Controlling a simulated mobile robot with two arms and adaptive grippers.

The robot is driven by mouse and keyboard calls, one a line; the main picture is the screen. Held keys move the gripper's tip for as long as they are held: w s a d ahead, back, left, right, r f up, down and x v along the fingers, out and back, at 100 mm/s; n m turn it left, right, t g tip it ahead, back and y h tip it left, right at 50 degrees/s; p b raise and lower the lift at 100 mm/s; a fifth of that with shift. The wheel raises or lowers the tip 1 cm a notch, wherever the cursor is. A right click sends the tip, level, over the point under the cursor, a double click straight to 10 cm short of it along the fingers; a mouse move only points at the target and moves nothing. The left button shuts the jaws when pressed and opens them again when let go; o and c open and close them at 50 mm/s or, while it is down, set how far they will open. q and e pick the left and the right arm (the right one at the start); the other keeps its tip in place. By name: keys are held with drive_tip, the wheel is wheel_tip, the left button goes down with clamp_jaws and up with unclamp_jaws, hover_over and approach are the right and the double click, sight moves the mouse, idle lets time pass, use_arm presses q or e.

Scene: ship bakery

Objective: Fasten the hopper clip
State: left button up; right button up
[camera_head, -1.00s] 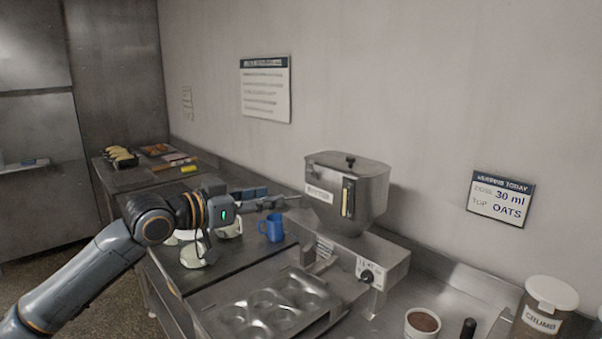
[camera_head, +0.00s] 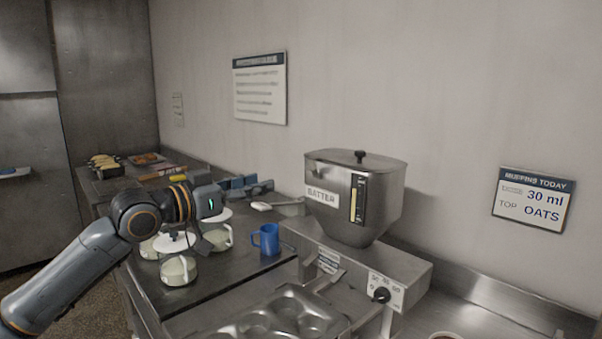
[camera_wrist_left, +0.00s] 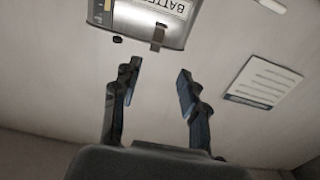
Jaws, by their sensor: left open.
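The steel batter hopper (camera_head: 330,180) stands on its dosing machine (camera_head: 345,262), with a knobbed lid on top. In the left wrist view the hopper (camera_wrist_left: 140,30) appears upside down, with a small brownish metal tab (camera_wrist_left: 158,37) at its rim that looks like the clip. I cannot tell whether it is fastened, and I cannot make it out in the head view. My left gripper (camera_head: 268,184) is left of the hopper, pointing toward it. Its fingers (camera_wrist_left: 160,84) are apart and empty, short of the hopper. My right gripper is not in view.
A blue mug (camera_head: 268,241) and several lidded glass jars (camera_head: 178,270) stand on the counter below my left arm. A muffin tin (camera_head: 285,315) sits in front of the machine. A muffin notice (camera_head: 533,199) hangs at right. The air between gripper and hopper looks clear.

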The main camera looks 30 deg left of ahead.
sight(309, 169)
use_arm(q)
drive_tip(key=p+x, duration=0.2)
drive_tip(key=x, duration=0.2)
drive_tip(key=p+x, duration=0.2)
drive_tip(key=x, duration=0.2)
drive_tip(key=p+x, duration=0.2)
drive_tip(key=x, duration=0.2)
drive_tip(key=shift+s+d+r, duration=0.1)
drive_tip(key=shift+d+r, duration=0.1)
drive_tip(key=shift+d, duration=0.1)
drive_tip(key=shift+w+f, duration=0.1)
drive_tip(key=shift+w, duration=0.25)
drive_tip(key=shift+c, duration=0.5)
drive_tip(key=shift+s, duration=0.1)
clamp_jaws()
